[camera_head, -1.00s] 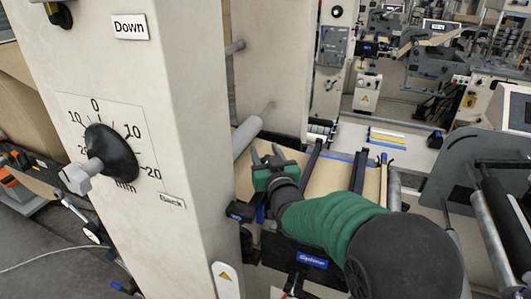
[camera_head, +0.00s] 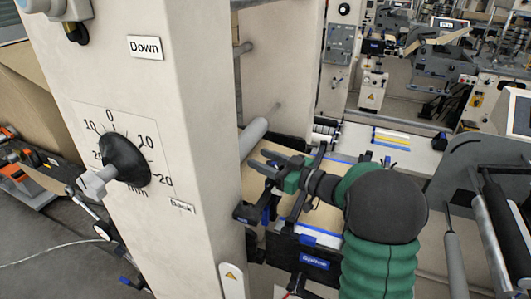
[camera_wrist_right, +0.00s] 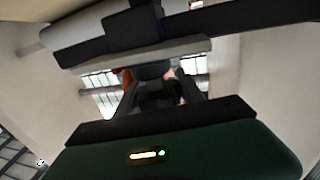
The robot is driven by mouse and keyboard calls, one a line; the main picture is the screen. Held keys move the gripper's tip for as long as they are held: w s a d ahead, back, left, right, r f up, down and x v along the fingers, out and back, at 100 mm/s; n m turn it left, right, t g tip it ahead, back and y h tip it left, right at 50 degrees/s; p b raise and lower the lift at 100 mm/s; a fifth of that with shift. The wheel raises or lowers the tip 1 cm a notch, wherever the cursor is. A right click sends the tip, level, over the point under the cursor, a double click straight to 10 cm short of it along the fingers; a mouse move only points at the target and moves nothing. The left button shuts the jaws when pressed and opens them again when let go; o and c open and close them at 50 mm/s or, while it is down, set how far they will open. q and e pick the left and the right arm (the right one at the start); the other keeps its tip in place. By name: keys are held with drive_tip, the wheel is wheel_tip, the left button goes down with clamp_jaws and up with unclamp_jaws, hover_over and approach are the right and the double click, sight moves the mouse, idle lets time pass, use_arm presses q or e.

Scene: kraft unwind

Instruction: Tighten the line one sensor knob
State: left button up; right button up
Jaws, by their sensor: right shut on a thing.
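My right gripper (camera_head: 262,165) reaches in from the lower right, with its green body (camera_head: 290,180) above the web path and its grey fingers pointing left toward the column. In the right wrist view, its fingers (camera_wrist_right: 158,100) close from both sides on a dark knob-like part (camera_wrist_right: 157,92), which I take to be the sensor knob. That part is small and shadowed, and I cannot make it out in the head view. A black and grey bar (camera_wrist_right: 140,50) crosses just beyond it. My left gripper is not in view.
A beige column (camera_head: 185,120) stands left of the gripper, with a large black dial knob (camera_head: 125,160) on a millimetre scale. A grey roller (camera_head: 253,135) lies behind the gripper. Black blocks (camera_head: 247,212) sit below. Dark rollers (camera_head: 505,210) stand at the right.

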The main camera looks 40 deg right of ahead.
drive_tip(key=s+n+g+y+p, duration=0.1)
drive_tip(key=n+g+y+p, duration=0.2)
drive_tip(key=n+g+y, duration=0.1)
drive_tip(key=s+a+n+g+y+p, duration=0.1)
drive_tip(key=n+g+y+p, duration=0.2)
drive_tip(key=n+g+y, duration=0.1)
drive_tip(key=a+n+g+y+p, duration=0.1)
drive_tip(key=n+g+y+p, duration=0.3)
drive_tip(key=g+y, duration=0.1)
drive_tip(key=shift+s+a+f+n+g, duration=0.2)
drive_tip(key=shift+s+n+g, duration=0.1)
drive_tip(key=shift+s+g, duration=0.15)
drive_tip(key=shift+f, duration=0.1)
drive_tip(key=o, duration=1.1)
drive_tip(key=shift+w, duration=0.1)
drive_tip(key=shift+o, duration=1.4)
drive_tip(key=shift+w, duration=0.1)
drive_tip(key=shift+w+d, duration=0.1)
drive_tip(key=shift+d, duration=0.1)
drive_tip(key=shift+r, duration=0.2)
